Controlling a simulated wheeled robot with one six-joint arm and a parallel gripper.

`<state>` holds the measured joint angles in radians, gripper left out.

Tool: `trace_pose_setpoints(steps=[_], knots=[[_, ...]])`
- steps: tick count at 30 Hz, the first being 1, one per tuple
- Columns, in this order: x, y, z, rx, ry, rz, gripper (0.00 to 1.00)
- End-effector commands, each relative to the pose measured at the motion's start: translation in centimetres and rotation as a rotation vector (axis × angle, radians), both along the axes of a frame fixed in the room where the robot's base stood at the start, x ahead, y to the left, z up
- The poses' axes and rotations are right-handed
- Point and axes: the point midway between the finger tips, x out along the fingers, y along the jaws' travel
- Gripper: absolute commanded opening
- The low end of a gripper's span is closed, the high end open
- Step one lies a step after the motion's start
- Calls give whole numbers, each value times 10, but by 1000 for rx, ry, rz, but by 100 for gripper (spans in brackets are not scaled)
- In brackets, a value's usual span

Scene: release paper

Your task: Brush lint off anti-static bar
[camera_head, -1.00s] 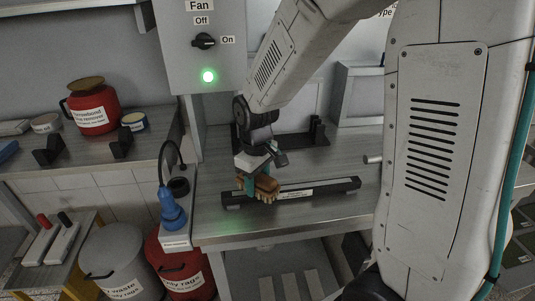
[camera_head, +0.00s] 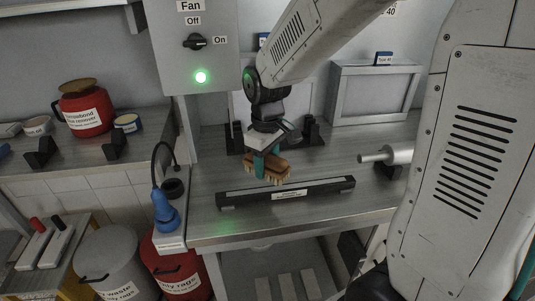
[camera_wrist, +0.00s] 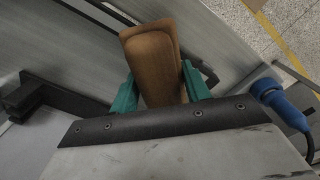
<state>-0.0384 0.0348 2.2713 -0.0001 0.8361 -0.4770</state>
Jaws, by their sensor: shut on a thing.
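The anti-static bar (camera_head: 325,187) is a long black bar with a white label, lying along the front part of the metal bench. My gripper (camera_head: 267,165) is shut on a brush (camera_head: 283,171) with a brown wooden back and pale bristles. The brush is held behind the bar's left half and looks raised above the bench, apart from the bar. In the wrist view the brush's wooden back (camera_wrist: 155,62) sits between the green fingers. Any lint on the bar is too small to make out.
A black two-post stand (camera_head: 307,137) stands on the bench behind the brush. A grey roller (camera_head: 386,154) lies at the right. A blue plug-like tool (camera_head: 166,208) with a cable stands left of the bench. The fan switch (camera_head: 201,41) points to On, with a green light lit.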

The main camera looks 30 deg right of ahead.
Motion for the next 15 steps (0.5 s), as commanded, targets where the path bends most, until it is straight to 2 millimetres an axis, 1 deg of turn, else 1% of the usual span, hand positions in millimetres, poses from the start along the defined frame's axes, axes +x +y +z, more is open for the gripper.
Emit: trace_pose_setpoints(steps=[3,7,15], knots=[[1,1,12,0,-2,1,26],[0,1,21,0,-1,2,26],[0,1,25,0,-1,2,26]])
